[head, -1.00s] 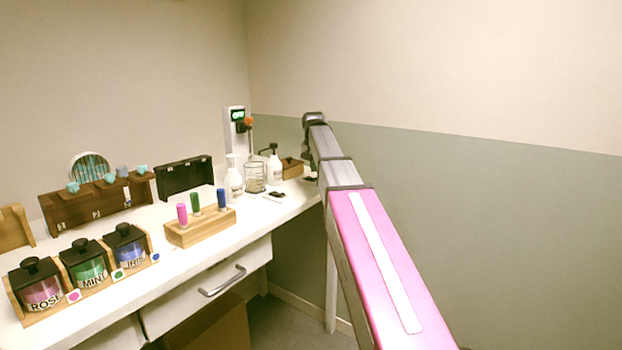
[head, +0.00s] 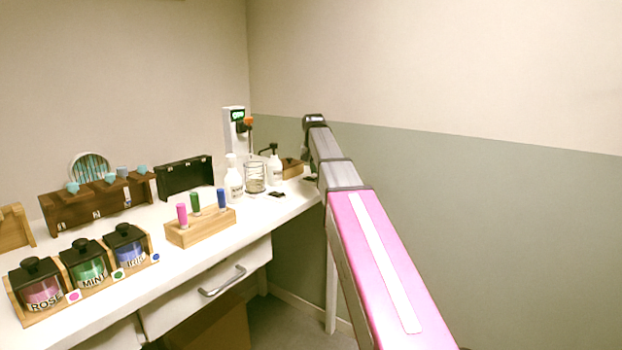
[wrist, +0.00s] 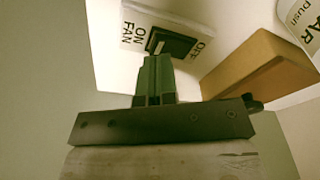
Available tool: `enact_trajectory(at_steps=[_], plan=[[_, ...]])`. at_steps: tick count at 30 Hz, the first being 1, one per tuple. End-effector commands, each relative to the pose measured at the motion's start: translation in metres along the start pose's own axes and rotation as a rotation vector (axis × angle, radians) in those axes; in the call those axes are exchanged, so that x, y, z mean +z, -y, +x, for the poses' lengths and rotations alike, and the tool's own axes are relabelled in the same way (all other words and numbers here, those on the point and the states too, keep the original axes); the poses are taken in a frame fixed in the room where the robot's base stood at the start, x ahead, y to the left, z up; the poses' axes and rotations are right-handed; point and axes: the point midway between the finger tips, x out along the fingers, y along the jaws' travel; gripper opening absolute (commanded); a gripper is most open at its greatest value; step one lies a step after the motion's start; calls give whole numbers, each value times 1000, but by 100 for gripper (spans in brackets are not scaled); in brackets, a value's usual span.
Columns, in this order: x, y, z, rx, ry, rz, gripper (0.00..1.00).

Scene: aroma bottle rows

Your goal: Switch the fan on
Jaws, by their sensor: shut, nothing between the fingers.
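The fan switch shows in the wrist view as a black rocker (wrist: 172,44) on a white plate (wrist: 192,22) marked ON, FAN and OFF. My gripper (wrist: 158,60) is shut and empty. Its fingertips overlap the near edge of the rocker, towards the ON side; I cannot tell whether they touch it. In the head view my gripper is mostly hidden behind my arm at the right end of the table. A round disc with blue-green stripes (head: 90,167), perhaps the fan, stands at the back left. I cannot tell whether it turns.
A wooden block (wrist: 258,65) is right of the switch in the wrist view. Jars (head: 88,267) line the table's front left.

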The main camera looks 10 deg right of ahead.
Motion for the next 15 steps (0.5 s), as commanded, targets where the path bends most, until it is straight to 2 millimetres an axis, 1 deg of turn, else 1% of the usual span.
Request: enact_trajectory(at_steps=[15], plan=[[1, 0, 7, 0, 0, 0, 0]])
